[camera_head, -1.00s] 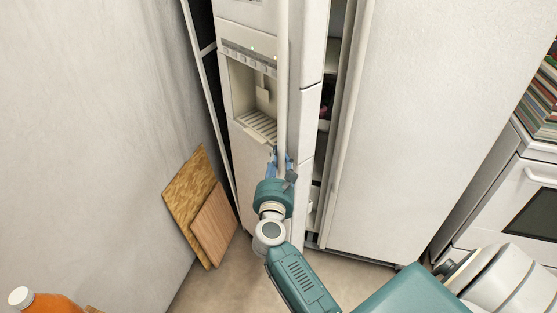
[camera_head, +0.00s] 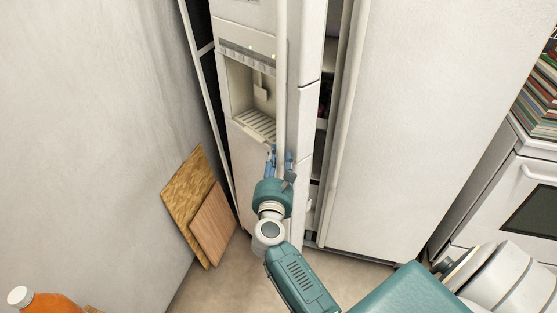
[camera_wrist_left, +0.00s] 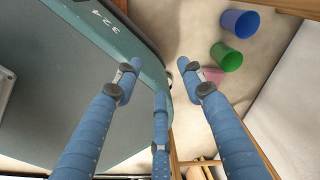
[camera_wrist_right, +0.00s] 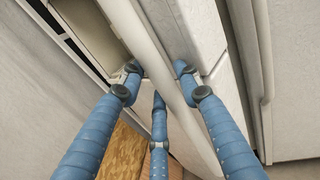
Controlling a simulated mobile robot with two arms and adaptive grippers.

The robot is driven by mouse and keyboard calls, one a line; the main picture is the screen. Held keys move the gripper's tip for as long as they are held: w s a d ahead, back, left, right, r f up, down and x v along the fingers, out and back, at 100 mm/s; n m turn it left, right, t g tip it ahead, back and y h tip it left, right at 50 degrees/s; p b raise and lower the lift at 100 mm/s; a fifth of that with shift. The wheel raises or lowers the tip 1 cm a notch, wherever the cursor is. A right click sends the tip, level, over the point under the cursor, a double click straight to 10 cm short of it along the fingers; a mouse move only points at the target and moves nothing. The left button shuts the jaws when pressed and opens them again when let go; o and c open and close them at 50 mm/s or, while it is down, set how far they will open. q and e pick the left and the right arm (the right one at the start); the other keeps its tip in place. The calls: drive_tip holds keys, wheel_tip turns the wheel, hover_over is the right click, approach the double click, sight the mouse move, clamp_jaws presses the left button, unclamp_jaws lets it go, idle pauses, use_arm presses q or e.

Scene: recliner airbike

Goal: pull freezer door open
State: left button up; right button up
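The white freezer door (camera_head: 307,120), with an ice dispenser recess in its front, stands ajar. A dark gap with shelves shows along its right edge. Its long pale vertical handle (camera_head: 281,80) runs down the front and also crosses the right wrist view (camera_wrist_right: 165,65). My right gripper (camera_head: 280,158) is at the handle below the dispenser. Its blue fingers stand apart on either side of the handle, not visibly closed on it (camera_wrist_right: 158,70). My left gripper (camera_wrist_left: 159,68) is open and empty, away from the fridge, and is outside the head view.
The closed-looking fridge side (camera_head: 420,110) is to the right, then a white stove (camera_head: 525,190). Wooden boards (camera_head: 205,210) lean at the left wall. An orange bottle (camera_head: 45,302) is at lower left. Blue (camera_wrist_left: 240,22) and green (camera_wrist_left: 227,57) cups lie below my left gripper.

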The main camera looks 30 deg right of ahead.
drive_tip(key=v, duration=0.7)
drive_tip(key=shift+s+a, duration=0.15)
drive_tip(key=shift+s, duration=0.1)
